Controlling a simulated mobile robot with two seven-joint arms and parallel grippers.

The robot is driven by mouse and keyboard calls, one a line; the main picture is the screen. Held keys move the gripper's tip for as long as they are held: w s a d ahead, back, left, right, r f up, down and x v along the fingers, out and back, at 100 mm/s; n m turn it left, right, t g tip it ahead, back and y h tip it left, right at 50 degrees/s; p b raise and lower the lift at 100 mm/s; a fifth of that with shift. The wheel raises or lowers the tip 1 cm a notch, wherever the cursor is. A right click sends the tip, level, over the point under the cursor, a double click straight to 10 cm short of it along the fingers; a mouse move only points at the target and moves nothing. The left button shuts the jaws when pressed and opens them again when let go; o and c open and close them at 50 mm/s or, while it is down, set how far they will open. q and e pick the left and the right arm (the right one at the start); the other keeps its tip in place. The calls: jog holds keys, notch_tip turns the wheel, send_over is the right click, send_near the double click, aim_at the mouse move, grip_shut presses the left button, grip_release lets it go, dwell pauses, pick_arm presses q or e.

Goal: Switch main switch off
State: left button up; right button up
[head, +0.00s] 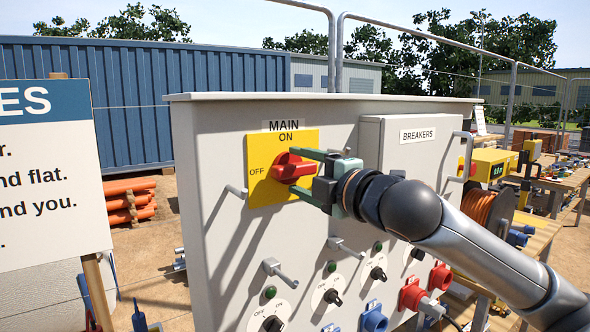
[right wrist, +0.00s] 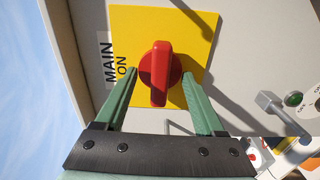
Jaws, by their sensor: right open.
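The main switch is a red rotary handle (head: 293,167) on a yellow plate (head: 265,190) on the grey panel. "MAIN ON" is printed above it and "OFF" to its left. In the head view the handle's bar looks roughly level, in line with the OFF label. It also shows in the right wrist view (right wrist: 159,72). My right gripper (head: 300,170) is open, its green fingers above and below the handle. In the wrist view its fingertips (right wrist: 160,73) straddle the handle, with small gaps visible. My left gripper is not in view.
A breaker box (head: 415,150) with a handle stands to the right of the switch. Metal levers (head: 280,272), smaller black rotary switches (head: 378,273) and coloured sockets lie below. A sign (head: 45,165) stands at the left.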

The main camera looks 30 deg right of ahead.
jog(key=shift+o, duration=1.4)
jog(key=s+b, duration=0.1)
jog(key=s, duration=0.6)
jog(key=shift+d, duration=0.3)
jog(key=shift+s, duration=0.1)
